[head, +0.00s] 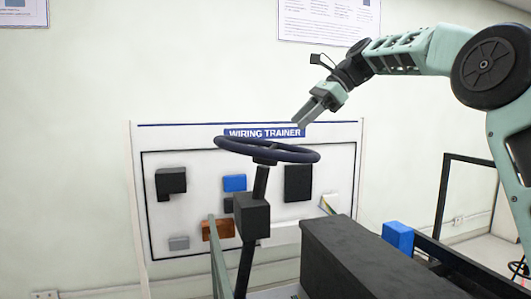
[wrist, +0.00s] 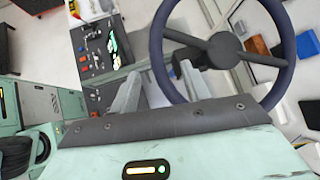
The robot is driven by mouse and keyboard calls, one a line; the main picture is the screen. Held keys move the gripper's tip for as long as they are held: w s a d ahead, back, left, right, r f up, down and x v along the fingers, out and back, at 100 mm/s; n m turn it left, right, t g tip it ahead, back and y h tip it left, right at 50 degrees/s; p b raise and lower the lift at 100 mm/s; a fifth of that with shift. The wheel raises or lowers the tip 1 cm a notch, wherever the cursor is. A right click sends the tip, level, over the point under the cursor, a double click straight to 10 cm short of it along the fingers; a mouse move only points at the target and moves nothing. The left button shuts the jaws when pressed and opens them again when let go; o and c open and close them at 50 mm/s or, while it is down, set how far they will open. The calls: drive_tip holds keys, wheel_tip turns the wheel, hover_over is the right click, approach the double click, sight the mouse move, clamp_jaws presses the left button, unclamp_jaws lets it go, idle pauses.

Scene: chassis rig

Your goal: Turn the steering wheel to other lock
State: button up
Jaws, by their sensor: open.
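The dark steering wheel (head: 228,145) sits on a black column in the middle of the head view. In the wrist view its rim (wrist: 282,25), hub and spokes fill the upper middle and right. My gripper (head: 298,123) is open and empty, pointing down and left above the right part of the wheel, with a visible gap to the rim in the head view. In the wrist view, the left part of the rim shows between the two fingers of my gripper (wrist: 160,70). I see no contact. Part of the lower rim is hidden behind my gripper body.
A white wiring trainer board (head: 290,235) with black, blue and orange blocks stands behind the wheel. A long black box (head: 365,255) and a blue block (head: 398,236) lie in front, right of the column. The space above the wheel's left side is clear.

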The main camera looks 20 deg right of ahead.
sight(266, 153)
drive_tip(key=p+x, duration=0.2)
drive_tip(key=x, duration=1.1)
drive_tip(key=shift+a, duration=0.15)
drive_tip(key=shift+s, duration=0.1)
clamp_jaws()
